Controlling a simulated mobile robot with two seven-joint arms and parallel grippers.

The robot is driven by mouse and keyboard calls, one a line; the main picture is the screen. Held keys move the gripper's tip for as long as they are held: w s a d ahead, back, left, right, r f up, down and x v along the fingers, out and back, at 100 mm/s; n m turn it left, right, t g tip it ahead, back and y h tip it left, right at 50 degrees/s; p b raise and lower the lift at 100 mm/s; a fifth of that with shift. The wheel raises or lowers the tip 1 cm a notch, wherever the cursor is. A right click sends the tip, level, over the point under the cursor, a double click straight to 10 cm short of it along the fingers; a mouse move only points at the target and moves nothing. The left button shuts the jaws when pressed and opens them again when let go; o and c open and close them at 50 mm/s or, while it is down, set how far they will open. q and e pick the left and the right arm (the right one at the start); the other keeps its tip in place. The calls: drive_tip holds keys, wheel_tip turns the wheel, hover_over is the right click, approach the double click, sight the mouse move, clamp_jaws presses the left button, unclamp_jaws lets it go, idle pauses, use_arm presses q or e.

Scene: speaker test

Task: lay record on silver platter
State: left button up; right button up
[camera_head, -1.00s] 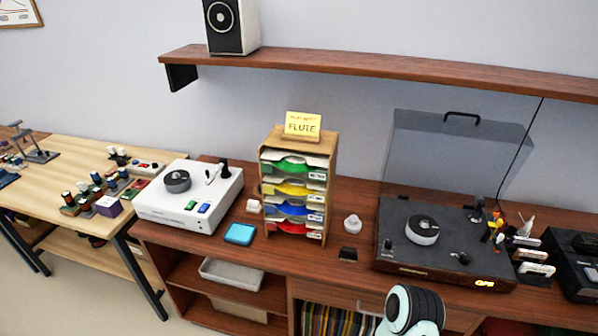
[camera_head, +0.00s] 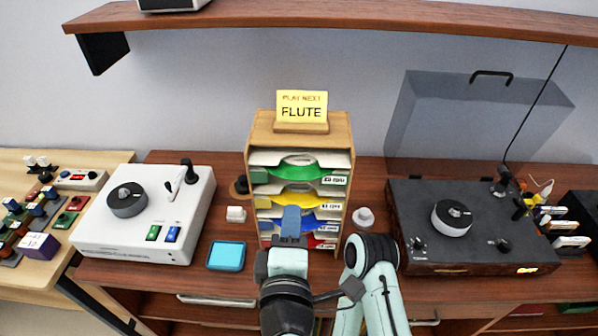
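A wooden rack (camera_head: 338,135) holds coloured sleeves, from the top green (camera_head: 296,169), yellow (camera_head: 300,199), blue and red (camera_head: 322,243). A yellow card on top reads FLUTE (camera_head: 302,106). My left gripper (camera_head: 291,222) is in front of the rack at about the blue sleeve's height, covering part of the lower slots. Its fingers are seen from behind, so opening and contact are unclear. On the dark player at right is a small round platter (camera_head: 452,218) with a silvery side and dark top. No bare record is clearly visible. My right gripper is not in view.
A white player (camera_head: 145,215) with a dark round platter (camera_head: 127,200) stands at left. A blue square pad (camera_head: 226,256) and a small white knob (camera_head: 363,218) flank the rack. The dark player's clear lid (camera_head: 440,130) is raised. A shelf (camera_head: 330,19) runs above.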

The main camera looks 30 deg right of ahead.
use_arm(q)
drive_tip(key=r, duration=0.1)
approach(292, 168)
drive_tip(key=d+x, duration=0.1)
drive_tip(key=x, duration=0.5)
drive_tip(key=shift+s+d+f+b, duration=0.15)
drive_tip(key=shift+s+f+b, duration=0.1)
drive_tip(key=shift+b, duration=0.15)
drive_tip(key=shift+c, duration=0.3)
clamp_jaws()
